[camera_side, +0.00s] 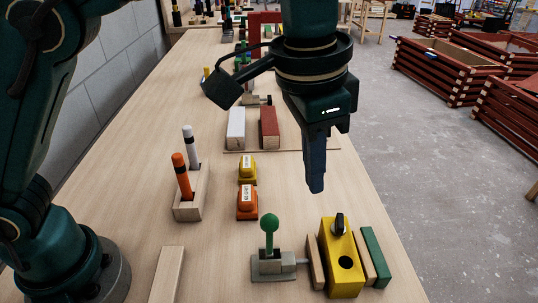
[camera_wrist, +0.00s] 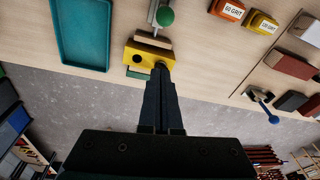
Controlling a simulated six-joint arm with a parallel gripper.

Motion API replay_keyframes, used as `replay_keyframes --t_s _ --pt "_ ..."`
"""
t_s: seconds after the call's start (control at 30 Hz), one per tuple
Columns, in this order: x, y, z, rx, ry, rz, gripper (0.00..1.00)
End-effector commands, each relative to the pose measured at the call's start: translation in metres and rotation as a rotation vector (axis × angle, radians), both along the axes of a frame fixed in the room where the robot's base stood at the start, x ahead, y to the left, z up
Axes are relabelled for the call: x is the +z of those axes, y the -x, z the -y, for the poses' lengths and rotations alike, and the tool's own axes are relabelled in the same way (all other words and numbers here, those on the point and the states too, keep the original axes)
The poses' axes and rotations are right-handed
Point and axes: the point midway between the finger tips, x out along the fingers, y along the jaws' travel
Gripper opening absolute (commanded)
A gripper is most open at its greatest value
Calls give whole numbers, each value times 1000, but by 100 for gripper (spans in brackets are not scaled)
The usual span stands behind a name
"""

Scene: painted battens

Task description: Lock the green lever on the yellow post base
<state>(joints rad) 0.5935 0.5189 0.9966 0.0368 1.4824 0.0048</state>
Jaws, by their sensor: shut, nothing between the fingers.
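The green lever (camera_side: 269,224) stands upright on a small grey clamp body (camera_side: 272,266), topped by a round green knob. A short rod points from the clamp to the wooden strip (camera_side: 314,262) beside the yellow post base (camera_side: 335,282); whether it presses on the strip I cannot tell. The yellow block has a dark hole and a black knob on top. My gripper (camera_side: 316,190) is shut and empty, pointing down above the bench, apart from the lever. In the wrist view its fingertips (camera_wrist: 160,67) overlap the yellow block (camera_wrist: 136,60), with the green knob (camera_wrist: 166,16) beyond.
A green batten (camera_side: 375,257) and another wooden strip flank the yellow block. Orange (camera_side: 247,203) and yellow (camera_side: 247,170) grit blocks and a marker holder (camera_side: 190,204) stand farther back. A teal tray (camera_wrist: 55,35) and a blue-knobbed lever (camera_wrist: 265,106) show in the wrist view.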

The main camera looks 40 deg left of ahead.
Motion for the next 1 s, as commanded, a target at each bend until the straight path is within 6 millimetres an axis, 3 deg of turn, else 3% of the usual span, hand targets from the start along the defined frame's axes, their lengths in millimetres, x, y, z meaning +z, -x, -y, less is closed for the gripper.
replay_keyframes --t_s 0.4,0.7,1.0 --pt "-78 -9 2 1 -2 -3 0" --pt "-69 15 -13 1 0 1 0" --pt "-67 23 -18 1 -1 1 0"
